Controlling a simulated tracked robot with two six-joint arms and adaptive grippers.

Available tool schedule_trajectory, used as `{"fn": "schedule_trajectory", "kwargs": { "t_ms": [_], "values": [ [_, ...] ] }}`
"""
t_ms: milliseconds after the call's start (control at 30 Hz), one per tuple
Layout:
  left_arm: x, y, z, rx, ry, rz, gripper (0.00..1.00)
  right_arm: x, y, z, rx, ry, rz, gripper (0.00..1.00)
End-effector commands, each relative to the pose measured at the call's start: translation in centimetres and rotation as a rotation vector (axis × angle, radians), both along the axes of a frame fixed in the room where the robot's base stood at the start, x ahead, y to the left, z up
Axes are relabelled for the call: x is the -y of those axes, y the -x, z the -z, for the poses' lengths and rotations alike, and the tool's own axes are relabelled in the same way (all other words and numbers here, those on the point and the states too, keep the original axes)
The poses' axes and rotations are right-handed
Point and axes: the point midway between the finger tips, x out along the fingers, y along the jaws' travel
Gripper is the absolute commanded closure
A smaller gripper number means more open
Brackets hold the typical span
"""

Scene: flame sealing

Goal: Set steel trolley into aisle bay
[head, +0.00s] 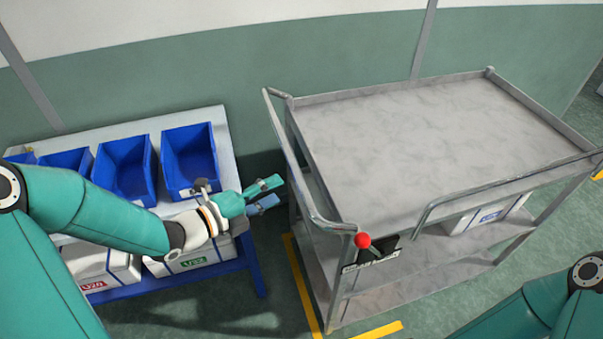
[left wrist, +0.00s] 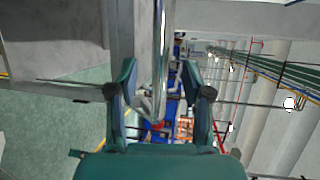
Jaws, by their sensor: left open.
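The steel trolley (head: 430,140) stands at the right in the head view, with a bare grey top tray, a lower shelf and raised tube handles. A red knob (head: 362,240) and a dark label plate (head: 370,258) sit at its near left corner. My left gripper (head: 278,191) is open just left of the trolley's left handle (head: 300,160); I cannot tell whether they touch. In the left wrist view its fingers (left wrist: 163,95) are apart, with grey metal showing between and beyond them. Only part of my right arm shows at the lower right; its gripper is out of view.
A blue-framed bench (head: 225,150) with blue bins (head: 190,160) on top and white labelled boxes (head: 190,258) below stands left of the trolley. Yellow floor lines (head: 300,285) run beside and under the trolley. A green and white wall (head: 250,65) is behind. A white box (head: 487,215) sits on the lower shelf.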

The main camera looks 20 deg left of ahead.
Motion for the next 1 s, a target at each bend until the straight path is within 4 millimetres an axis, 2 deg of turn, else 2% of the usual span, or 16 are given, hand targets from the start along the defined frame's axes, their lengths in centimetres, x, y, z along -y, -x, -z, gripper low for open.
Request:
{"fn": "schedule_trajectory", "kwargs": {
  "t_ms": [200, 400, 600, 833, 1000],
  "values": [
    [2.6, -3.8, 0.6, -0.003, 0.002, 0.003, 0.51, 0.0, 0.0, -1.6, 0.0, 0.0, 0.0, 1.0],
    [4.0, -6.0, 1.2, 0.0, 0.0, 0.002, 0.51, 0.0, 0.0, -2.4, 0.0, 0.0, 0.0, 1.0],
    [4.4, -6.9, 1.5, 0.0, 0.0, 0.0, 0.51, 0.0, 0.0, -2.5, 0.0, 0.0, 0.0, 1.0],
    [4.5, -6.9, 1.5, 0.0, 0.0, 0.0, 0.51, 0.0, 0.0, -2.5, 0.0, 0.0, 0.0, 1.0],
    [4.5, -6.9, 1.5, -0.001, 0.001, 0.0, 0.77, 0.0, 0.0, -2.5, 0.0, 0.0, 0.0, 1.0]
  ]
}}
